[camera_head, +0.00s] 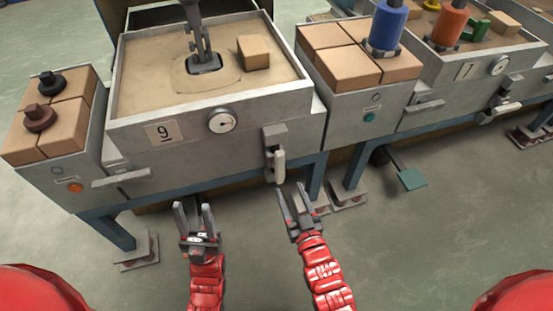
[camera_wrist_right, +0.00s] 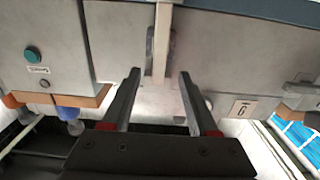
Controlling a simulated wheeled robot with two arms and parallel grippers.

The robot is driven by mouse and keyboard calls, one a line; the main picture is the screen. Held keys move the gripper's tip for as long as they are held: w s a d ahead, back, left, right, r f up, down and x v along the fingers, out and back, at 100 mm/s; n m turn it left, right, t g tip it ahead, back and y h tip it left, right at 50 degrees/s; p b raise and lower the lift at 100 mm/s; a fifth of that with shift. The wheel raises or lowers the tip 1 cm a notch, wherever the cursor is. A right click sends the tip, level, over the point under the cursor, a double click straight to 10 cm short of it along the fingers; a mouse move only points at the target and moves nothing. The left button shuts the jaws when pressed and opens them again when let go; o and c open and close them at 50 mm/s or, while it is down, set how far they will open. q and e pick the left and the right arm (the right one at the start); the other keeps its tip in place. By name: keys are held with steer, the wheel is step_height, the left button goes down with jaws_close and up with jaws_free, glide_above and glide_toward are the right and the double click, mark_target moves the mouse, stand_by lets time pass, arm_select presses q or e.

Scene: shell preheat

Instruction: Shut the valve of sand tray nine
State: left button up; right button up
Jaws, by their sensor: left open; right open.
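Sand tray nine (camera_head: 150,158) is a grey metal box of sand with a "9" label (camera_head: 165,132) on its front. Its valve (camera_head: 275,140) is at the right of that front, with a pale handle (camera_head: 279,166) hanging straight down. In the right wrist view, which is upside down, the handle (camera_wrist_right: 162,40) stands beyond the fingertips, roughly between them. My right gripper (camera_head: 292,188) is open and empty, just below the handle in the head view. My left gripper (camera_head: 194,207) is open and empty, in front of the tray's lower edge.
A round gauge (camera_head: 222,122) sits left of the valve. A horizontal grey bar (camera_head: 122,178) juts from the tray's left front. Brick-topped side blocks (camera_head: 60,175) flank the tray. Tray seven (camera_head: 440,100) stands at the right. Blue legs (camera_head: 108,234) and foot plates are below; the floor in front is open.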

mark_target(276, 157)
steer(key=b+x, duration=0.2)
steer(key=x, duration=1.1)
steer(key=shift+f+b, duration=0.1)
steer(key=shift+b, duration=0.25)
steer(key=shift+c, duration=0.2)
jaws_close()
stand_by(0.5)
